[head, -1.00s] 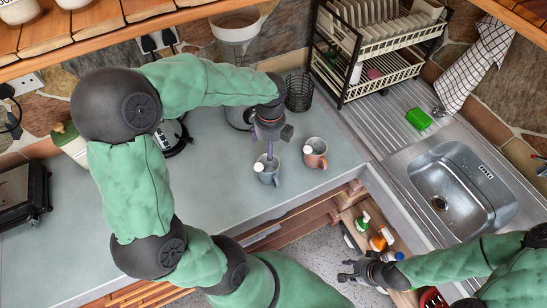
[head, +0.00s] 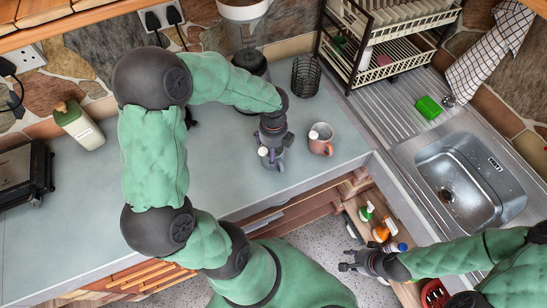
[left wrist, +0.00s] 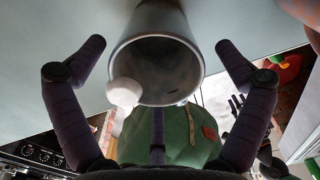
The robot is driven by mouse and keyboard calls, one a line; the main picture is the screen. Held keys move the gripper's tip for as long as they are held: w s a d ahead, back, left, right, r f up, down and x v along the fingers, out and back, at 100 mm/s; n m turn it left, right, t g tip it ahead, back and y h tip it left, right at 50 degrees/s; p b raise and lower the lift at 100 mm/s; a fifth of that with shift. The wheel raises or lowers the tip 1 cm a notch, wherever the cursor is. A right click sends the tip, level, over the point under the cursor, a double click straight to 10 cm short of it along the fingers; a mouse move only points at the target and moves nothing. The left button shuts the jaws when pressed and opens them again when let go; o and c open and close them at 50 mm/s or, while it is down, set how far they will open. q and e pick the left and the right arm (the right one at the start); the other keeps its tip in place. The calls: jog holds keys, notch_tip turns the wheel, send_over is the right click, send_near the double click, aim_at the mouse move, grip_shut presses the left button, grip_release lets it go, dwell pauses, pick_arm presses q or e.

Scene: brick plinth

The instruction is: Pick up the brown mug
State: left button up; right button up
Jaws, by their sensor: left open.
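The brown mug (head: 320,146) stands upright on the counter, with a white rounded piece at its rim. A grey mug (head: 278,166) stands just left of it, also with a white piece at its rim. My left gripper (head: 270,147) is open above the grey mug and partly hides it. In the left wrist view, the grey mug (left wrist: 168,28) lies between the spread fingers, with no clear contact. The brown mug is to the right of my left gripper, outside its fingers. My right gripper (head: 343,260) is empty, its fingers apart, low in front of the counter.
A black wire holder (head: 306,76) and a blender (head: 249,62) stand behind the mugs. A dish rack (head: 390,45) and sink (head: 470,180) are to the right. Bottles (head: 380,233) stand on a low shelf near my right gripper. The counter left of the mugs is mostly clear.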

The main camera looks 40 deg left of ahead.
pick_arm(q)
jog(key=shift+f, duration=0.2)
jog(key=shift+c, duration=0.3)
jog(key=c, duration=1.6)
jog(key=shift+r, duration=0.1)
jog(key=shift+c, duration=0.2)
